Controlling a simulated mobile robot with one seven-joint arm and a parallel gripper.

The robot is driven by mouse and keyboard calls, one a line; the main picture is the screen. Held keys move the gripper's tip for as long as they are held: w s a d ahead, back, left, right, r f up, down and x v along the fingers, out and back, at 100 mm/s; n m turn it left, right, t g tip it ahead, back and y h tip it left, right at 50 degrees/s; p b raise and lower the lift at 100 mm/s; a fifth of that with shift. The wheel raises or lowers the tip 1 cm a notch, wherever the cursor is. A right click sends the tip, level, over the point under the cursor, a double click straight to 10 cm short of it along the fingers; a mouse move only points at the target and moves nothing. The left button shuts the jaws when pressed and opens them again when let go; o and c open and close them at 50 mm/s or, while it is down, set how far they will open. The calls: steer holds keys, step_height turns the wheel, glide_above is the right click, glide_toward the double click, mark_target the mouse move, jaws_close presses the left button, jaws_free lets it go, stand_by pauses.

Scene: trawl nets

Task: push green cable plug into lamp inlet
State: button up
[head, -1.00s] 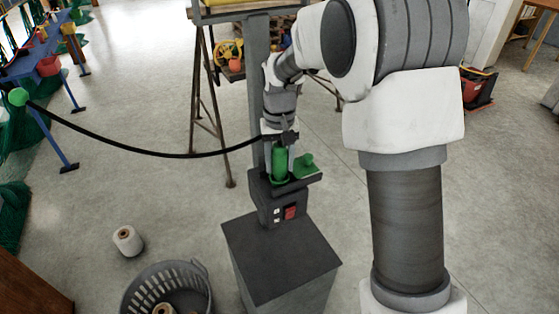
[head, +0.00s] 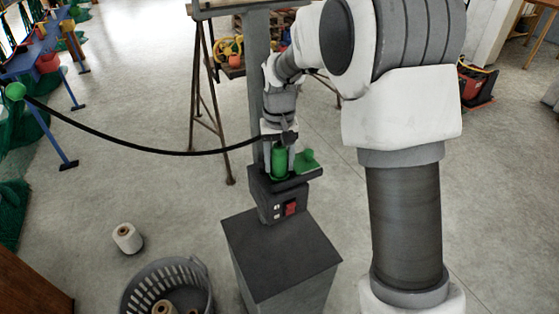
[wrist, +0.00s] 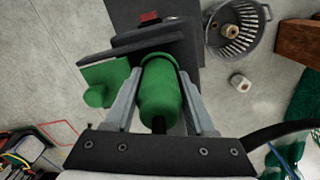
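The green cable plug (wrist: 160,100) is between the fingers of my gripper (wrist: 160,84), which is shut on it. In the head view the green plug (head: 279,162) stands upright on the dark lamp unit (head: 278,200). The lamp inlet shows in the wrist view as a green rim (wrist: 157,58) at the plug's far end; the plug hides its opening. How deep the plug sits in it I cannot tell. A green flap with a knob (wrist: 101,88) lies open beside the inlet; it also shows in the head view (head: 307,161). My gripper (head: 280,160) is right above the unit.
The unit stands on a dark pedestal (head: 281,255) beside a grey post. A grey basket (head: 198,275) and a white spool (head: 127,238) are on the floor at left. The floor around is mostly clear.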

steer(key=o, duration=0.4)
steer(key=shift+c, duration=0.2)
steer(key=shift+w+d+r, duration=0.1)
steer(key=shift+d, duration=0.15)
step_height(320, 180, up, 17)
steer(key=p, duration=0.1)
steer(key=shift+a+r+p, duration=0.15)
steer(key=shift+a+p, duration=0.15)
steer(key=shift+a, duration=0.05)
stand_by(0.3)
